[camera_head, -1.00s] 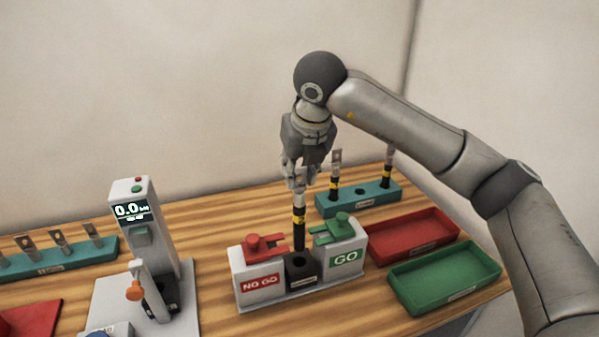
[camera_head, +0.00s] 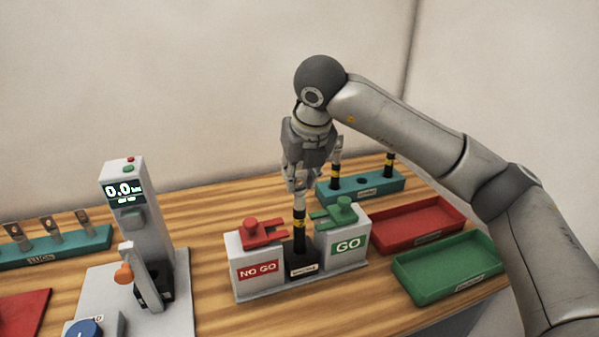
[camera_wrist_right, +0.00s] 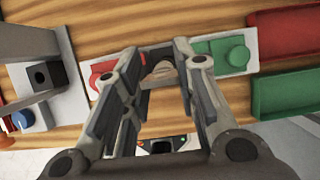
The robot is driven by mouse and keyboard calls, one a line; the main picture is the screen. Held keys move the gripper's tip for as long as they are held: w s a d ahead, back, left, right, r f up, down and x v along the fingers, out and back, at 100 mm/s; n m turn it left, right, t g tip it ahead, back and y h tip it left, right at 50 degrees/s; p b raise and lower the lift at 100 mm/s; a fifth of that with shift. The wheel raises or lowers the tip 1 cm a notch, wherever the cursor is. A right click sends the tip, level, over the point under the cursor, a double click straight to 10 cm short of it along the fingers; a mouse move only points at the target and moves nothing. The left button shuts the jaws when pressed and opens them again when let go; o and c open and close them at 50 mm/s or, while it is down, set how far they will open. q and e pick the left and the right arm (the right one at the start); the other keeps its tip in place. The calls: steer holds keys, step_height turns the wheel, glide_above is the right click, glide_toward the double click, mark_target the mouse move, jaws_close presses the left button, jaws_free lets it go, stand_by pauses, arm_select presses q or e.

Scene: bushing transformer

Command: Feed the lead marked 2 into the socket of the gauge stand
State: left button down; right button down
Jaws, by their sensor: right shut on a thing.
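My right gripper (camera_head: 300,187) is shut on the upper end of a black lead with a yellow band (camera_head: 299,222), held upright. The number on the band is too small to read. The gauge stand (camera_head: 330,272) has a black socket block (camera_head: 302,267) between its NO GO and GO sides. The lead's lower end meets the top of this block and hides the hole; I cannot tell how deep it sits. In the right wrist view the gripper's fingers (camera_wrist_right: 160,62) close around the lead's top, and the socket is hidden. My left gripper is not in view.
A red slider (camera_head: 263,232) and a green slider (camera_head: 342,210) flank the lead closely. Behind, a teal rack (camera_head: 385,186) holds two more leads. Red (camera_head: 420,226) and green (camera_head: 447,272) trays lie right. A gauge with a display (camera_head: 140,210) stands left.

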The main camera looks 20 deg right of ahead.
mark_target(300, 186)
steer(key=shift+f+b, duration=1.3)
steer(key=shift+f, duration=0.4)
steer(key=c, duration=1.1)
jaws_free()
steer(key=v, duration=1.2)
steer(key=shift+r, duration=0.1)
